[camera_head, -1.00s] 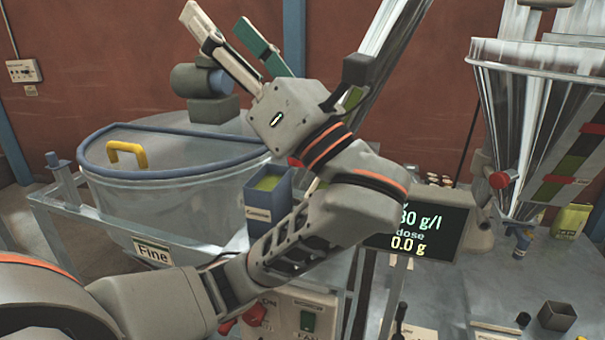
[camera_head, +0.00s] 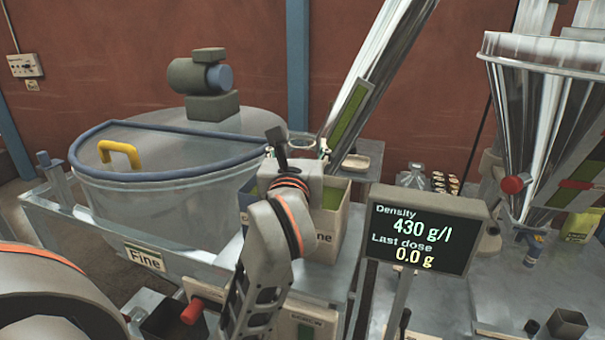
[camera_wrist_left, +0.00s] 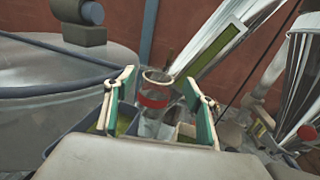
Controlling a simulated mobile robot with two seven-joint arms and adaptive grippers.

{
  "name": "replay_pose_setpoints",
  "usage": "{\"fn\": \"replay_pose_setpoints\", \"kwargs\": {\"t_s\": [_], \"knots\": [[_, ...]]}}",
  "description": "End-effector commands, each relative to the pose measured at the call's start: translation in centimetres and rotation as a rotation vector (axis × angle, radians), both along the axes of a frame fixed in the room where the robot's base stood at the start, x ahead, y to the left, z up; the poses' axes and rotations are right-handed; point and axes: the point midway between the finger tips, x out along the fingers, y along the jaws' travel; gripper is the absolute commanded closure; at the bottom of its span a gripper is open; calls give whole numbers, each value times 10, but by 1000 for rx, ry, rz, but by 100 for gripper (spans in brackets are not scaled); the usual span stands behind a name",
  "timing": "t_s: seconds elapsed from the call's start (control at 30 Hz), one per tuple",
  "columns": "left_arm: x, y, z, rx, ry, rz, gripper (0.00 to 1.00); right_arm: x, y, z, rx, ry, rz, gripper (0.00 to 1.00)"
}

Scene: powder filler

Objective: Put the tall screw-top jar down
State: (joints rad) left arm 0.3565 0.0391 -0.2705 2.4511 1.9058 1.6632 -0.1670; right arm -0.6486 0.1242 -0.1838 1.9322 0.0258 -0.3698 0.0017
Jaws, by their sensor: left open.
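In the left wrist view a clear, upright jar (camera_wrist_left: 152,112) with a red band and a round rim stands between the two fingers of my left gripper (camera_wrist_left: 159,82). The green-padded fingers are spread, with gaps visible on both sides of the jar. The jar's base is hidden by the wrist housing. In the head view my left gripper (camera_head: 303,165) is over the box marked Fine, pointing away, its fingers mostly hidden by its own body. My right gripper is not in view.
The large round tank (camera_head: 150,200) with a yellow handle stands left. The sloping metal tube (camera_head: 385,65) rises just behind the gripper. The density display (camera_head: 420,236) is close on the right. A hopper (camera_head: 530,110) and small containers (camera_head: 445,182) stand farther right.

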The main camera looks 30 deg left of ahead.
Motion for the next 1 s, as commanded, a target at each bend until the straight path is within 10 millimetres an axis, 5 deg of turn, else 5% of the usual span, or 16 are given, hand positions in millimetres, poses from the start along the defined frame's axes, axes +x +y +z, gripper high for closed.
{"fn": "replay_pose_setpoints", "kwargs": {"t_s": [0.4,0.7,0.73,0.93,1.0], "knots": [[46,25,0,4,2,2,45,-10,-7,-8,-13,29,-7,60],[50,27,0,1,0,2,45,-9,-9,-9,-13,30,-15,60],[50,27,0,1,0,2,48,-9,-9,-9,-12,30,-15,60],[50,27,0,1,0,2,100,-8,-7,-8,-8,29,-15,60],[50,27,0,1,0,2,100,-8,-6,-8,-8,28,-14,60]]}}
